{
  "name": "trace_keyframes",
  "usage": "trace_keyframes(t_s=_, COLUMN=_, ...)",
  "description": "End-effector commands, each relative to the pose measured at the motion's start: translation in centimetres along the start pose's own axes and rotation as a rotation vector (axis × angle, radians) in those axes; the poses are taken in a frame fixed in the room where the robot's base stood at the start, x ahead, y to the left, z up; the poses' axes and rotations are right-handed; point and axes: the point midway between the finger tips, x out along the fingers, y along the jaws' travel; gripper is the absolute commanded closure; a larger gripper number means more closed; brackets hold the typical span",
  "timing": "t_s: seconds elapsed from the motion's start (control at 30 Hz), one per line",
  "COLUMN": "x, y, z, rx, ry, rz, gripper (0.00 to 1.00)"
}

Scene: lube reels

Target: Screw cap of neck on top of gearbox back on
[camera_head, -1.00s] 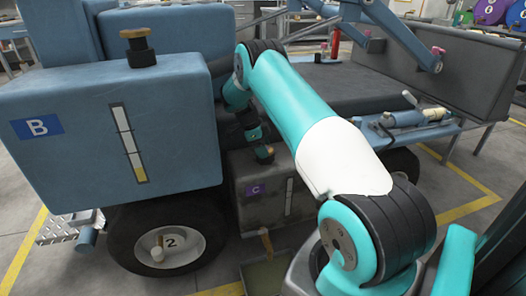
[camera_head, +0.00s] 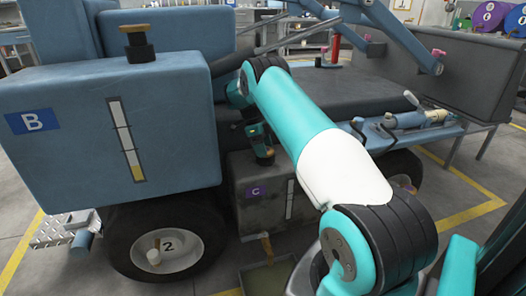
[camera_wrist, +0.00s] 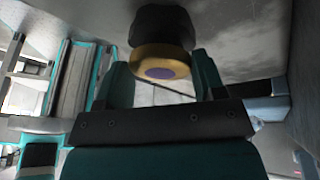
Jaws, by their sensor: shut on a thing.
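The gearbox is the dark grey box with the purple C label (camera_head: 255,191), low between the blue tank and the rear wheel. My gripper (camera_head: 262,151) is over its top, pointing down. In the wrist view my gripper's two teal fingers (camera_wrist: 163,78) stand either side of a brass-coloured cap (camera_wrist: 162,63) with a purple centre, and are shut on it. A dark round neck (camera_wrist: 162,27) is directly behind the cap, against the grey gearbox top (camera_wrist: 228,35). I cannot tell whether the cap is fully seated or how far it is threaded.
A blue tank labelled B (camera_head: 75,135), with its own brass-topped black neck (camera_head: 137,43), stands close left of my arm. A wheel (camera_head: 167,245) is below it. A tray (camera_head: 268,278) lies on the floor under the gearbox. The flat bed (camera_head: 345,90) lies behind my arm.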

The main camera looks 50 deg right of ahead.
Motion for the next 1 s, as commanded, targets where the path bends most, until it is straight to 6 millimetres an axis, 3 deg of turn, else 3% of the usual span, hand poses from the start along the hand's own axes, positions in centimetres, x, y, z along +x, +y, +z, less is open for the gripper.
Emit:
trace_keyframes(t_s=0.03, x=0.15, y=-0.23, z=-0.33, rx=0.356, ry=0.001, rz=0.006, gripper=0.89)
trace_keyframes(t_s=0.3, x=0.29, y=-0.20, z=-0.18, rx=0.373, ry=0.000, rz=0.014, gripper=0.89)
trace_keyframes(t_s=0.7, x=0.53, y=-0.44, z=-0.22, rx=0.714, ry=-0.026, rz=0.159, gripper=0.88)
trace_keyframes(t_s=1.0, x=0.02, y=-0.45, z=-0.48, rx=0.771, ry=-0.031, rz=0.181, gripper=0.89)
